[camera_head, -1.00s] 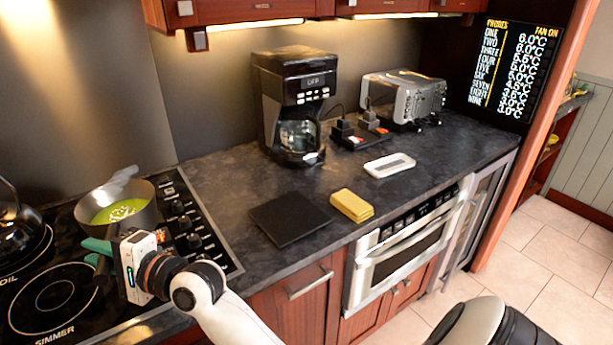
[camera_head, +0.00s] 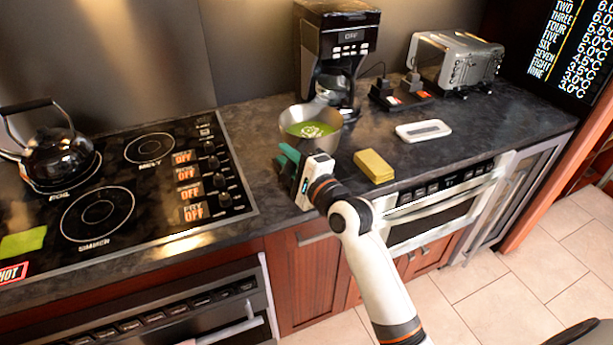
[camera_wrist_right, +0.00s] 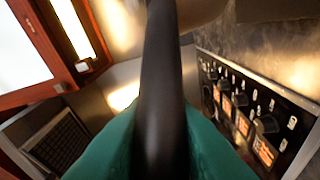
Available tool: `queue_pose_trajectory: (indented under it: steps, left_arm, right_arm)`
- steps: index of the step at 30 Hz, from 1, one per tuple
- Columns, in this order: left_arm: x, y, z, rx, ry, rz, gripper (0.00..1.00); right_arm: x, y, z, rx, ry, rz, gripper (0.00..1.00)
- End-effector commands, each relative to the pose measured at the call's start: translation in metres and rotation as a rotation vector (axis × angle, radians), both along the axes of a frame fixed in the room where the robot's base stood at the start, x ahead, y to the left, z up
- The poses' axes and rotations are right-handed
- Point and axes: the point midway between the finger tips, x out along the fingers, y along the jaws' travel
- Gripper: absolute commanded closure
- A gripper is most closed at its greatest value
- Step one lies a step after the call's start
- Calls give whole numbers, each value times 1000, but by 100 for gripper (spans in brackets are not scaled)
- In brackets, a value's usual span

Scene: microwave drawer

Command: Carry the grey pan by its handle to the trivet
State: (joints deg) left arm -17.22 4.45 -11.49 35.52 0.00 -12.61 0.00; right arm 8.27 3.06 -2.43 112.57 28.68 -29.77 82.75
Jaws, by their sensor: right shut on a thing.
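The grey pan (camera_head: 312,125), with green soup in it, is over the counter in front of the coffee maker. My right gripper (camera_head: 288,163) has green fingers and is shut on the pan's handle. In the right wrist view the black handle (camera_wrist_right: 163,75) runs between the green fingers, and part of the pan (camera_wrist_right: 200,12) shows at the top. The dark square trivet seen earlier beside the yellow sponge is hidden now by the pan and my right arm. I cannot tell whether the pan touches it. My left gripper is not in view.
The coffee maker (camera_head: 338,45) stands close behind the pan. A yellow sponge (camera_head: 373,166) lies just right of my gripper. A kettle (camera_head: 58,150) stands on the stove; the burners nearer the pan are clear.

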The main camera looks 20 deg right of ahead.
Motion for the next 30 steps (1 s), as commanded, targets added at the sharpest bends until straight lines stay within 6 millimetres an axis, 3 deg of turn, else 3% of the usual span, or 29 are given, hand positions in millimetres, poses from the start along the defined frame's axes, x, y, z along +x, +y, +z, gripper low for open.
queue_pose_trajectory:
  steps: [4, 18, 29, 30]
  left_arm:
    - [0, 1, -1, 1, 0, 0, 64]
    - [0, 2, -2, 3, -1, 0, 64]
    - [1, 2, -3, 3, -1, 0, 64]
    - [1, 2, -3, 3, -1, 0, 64]
  right_arm:
    - [0, -1, -23, -5, -7, -2, 100]
    - [0, 0, -70, -4, -10, -1, 100]
    - [0, 0, -73, -2, -11, -2, 100]
    - [0, 0, -77, 0, 0, 0, 74]
